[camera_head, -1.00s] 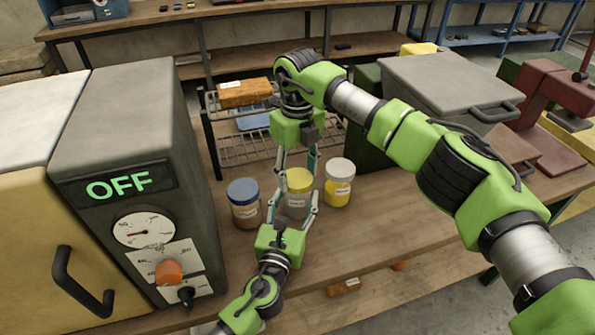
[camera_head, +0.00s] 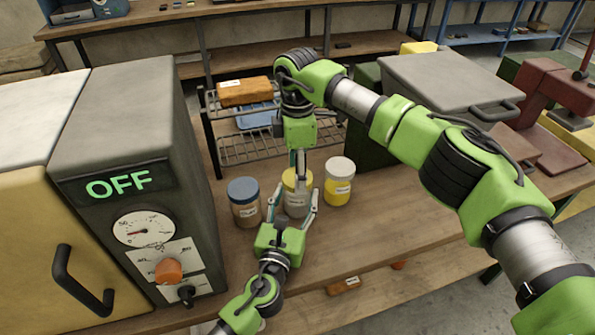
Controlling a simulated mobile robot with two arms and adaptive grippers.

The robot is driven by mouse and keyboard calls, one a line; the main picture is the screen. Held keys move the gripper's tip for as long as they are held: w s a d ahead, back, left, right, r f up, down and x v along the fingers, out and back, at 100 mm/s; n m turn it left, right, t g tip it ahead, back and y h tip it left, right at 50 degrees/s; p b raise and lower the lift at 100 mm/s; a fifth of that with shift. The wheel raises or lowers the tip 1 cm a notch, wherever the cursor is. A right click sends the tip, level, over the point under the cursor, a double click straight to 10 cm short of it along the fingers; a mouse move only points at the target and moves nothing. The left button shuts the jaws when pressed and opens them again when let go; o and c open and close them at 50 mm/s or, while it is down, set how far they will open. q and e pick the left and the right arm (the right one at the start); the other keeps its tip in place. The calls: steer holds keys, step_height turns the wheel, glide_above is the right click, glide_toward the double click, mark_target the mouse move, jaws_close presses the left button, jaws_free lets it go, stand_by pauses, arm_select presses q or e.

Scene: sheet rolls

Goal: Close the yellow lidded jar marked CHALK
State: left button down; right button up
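The yellow-lidded jar (camera_head: 297,210) stands upright on the bench between two other jars. Its label is too small to read. Its yellow lid (camera_head: 288,182) sits at the jar's top; whether it is fully seated cannot be told. My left gripper (camera_head: 292,210) reaches in from the front, with a finger against each side of the jar body. My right gripper (camera_head: 299,178) points down from above at the lid. Its fingers appear nearly in line, one in front of the lid and hiding part of it, so their gap is hard to judge.
A blue-lidded jar (camera_head: 244,205) stands close on the left and a white-lidded yellow jar (camera_head: 339,184) close on the right. A wire rack (camera_head: 245,150) is behind. A grey control box (camera_head: 130,150) reading OFF borders the left. The bench front right (camera_head: 400,230) is clear.

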steer(key=m, duration=0.3)
steer(key=shift+m, duration=0.4)
steer(key=m, duration=0.3)
steer(key=shift+a, duration=0.25)
steer(key=m, duration=0.2)
steer(key=shift+d+m, duration=0.2)
steer(key=shift+m, duration=0.1)
steer(key=o, duration=0.8)
